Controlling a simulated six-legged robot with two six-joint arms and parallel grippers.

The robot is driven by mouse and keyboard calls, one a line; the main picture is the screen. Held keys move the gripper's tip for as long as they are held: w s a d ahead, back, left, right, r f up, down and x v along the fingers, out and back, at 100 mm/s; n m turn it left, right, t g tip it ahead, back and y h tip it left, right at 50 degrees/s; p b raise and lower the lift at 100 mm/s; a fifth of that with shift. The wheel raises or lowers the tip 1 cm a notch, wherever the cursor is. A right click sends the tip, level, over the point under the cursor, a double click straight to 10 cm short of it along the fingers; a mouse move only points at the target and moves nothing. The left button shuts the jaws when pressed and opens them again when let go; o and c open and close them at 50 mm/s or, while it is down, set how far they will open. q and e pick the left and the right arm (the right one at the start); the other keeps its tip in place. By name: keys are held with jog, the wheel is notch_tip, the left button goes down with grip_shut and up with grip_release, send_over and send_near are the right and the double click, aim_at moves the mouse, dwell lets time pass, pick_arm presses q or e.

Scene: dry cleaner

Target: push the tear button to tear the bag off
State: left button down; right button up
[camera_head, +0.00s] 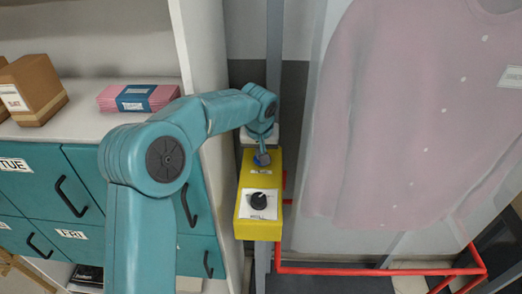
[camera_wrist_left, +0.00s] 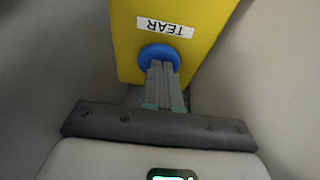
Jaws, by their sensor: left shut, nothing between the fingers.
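The yellow control box (camera_head: 248,229) is mounted on a grey post in the head view. Its blue tear button (camera_head: 262,159) is at the top, partly hidden by my gripper. In the left wrist view the blue button (camera_wrist_left: 147,53) sits beside the white TEAR label (camera_wrist_left: 165,27) on the yellow box (camera_wrist_left: 200,12). My left gripper (camera_wrist_left: 160,66) is shut and empty, with its fingertips over the button; I cannot tell whether they press it in. A pink garment in a clear bag (camera_head: 420,120) hangs to the right of the box. My right gripper is not in view.
A black knob (camera_head: 258,201) on a white plate is lower on the box. A red rail (camera_head: 380,271) runs below the bag. Teal drawers (camera_head: 60,180) and a shelf with a cardboard box (camera_head: 32,90) and pink packets (camera_head: 138,98) stand at left.

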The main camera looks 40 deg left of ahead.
pick_arm(q)
jog(key=shift+s+d+f, duration=0.1)
jog(key=shift+f, duration=0.45)
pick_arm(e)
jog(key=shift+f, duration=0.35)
pick_arm(q)
jog(key=shift+f, duration=0.1)
notch_tip(320, 180, up, 6)
jog(key=p, duration=0.3)
jog(key=shift+f+p, duration=0.15)
jog(key=shift+p, duration=0.25)
jog(key=shift+s+d+r+b, duration=0.2)
jog(key=shift+s+r+b, duration=0.1)
jog(key=shift+r+b, duration=0.4)
jog(key=a+v, duration=0.1)
jog(key=v, duration=0.6)
jog(key=shift+d+r+b, duration=0.3)
jog(key=shift+d+r, duration=0.05)
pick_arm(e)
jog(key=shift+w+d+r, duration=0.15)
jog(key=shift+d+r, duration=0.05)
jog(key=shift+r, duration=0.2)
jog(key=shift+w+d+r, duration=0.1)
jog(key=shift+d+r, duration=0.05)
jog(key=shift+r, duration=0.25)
pick_arm(q)
jog(key=shift+s, duration=0.1)
